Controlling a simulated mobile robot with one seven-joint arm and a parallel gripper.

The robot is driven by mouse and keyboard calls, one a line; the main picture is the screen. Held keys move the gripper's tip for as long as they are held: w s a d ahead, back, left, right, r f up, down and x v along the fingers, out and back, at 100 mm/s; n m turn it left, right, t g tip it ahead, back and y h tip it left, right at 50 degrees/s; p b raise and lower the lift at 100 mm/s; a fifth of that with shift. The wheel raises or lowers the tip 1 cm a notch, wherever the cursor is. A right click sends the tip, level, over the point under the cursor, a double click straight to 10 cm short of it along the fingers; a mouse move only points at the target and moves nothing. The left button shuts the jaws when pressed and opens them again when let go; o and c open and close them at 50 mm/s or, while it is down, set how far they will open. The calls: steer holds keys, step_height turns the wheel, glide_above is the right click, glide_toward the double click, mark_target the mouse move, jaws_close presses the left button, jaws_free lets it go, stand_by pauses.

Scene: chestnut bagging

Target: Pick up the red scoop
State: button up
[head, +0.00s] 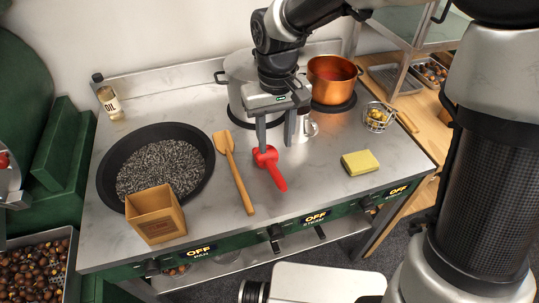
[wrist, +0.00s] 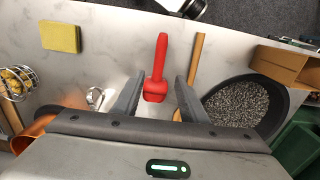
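The red scoop (head: 270,169) lies on the grey metal worktop, right of the wooden spatula. In the wrist view the red scoop (wrist: 156,72) shows between my fingers, its handle pointing away from my gripper. My gripper (head: 275,143) is open, pointing down above the scoop's head end. In the wrist view my gripper's two fingers (wrist: 157,97) stand apart on either side of the scoop. I cannot tell whether either finger touches it.
A wooden spatula (head: 235,172) lies just left of the scoop. A dark pan of grey grains (head: 207,143) and a cardboard box (head: 155,215) stand further left. A yellow sponge (head: 360,162) lies right. A steel pot (head: 239,68) and copper pot (head: 331,78) stand behind.

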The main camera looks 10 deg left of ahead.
mark_target(275, 170)
step_height(275, 170, down, 14)
steer(key=shift+w+r+b, duration=0.15)
steer(key=shift+r+b, duration=0.1)
steer(key=shift+b, duration=0.65)
jaws_close()
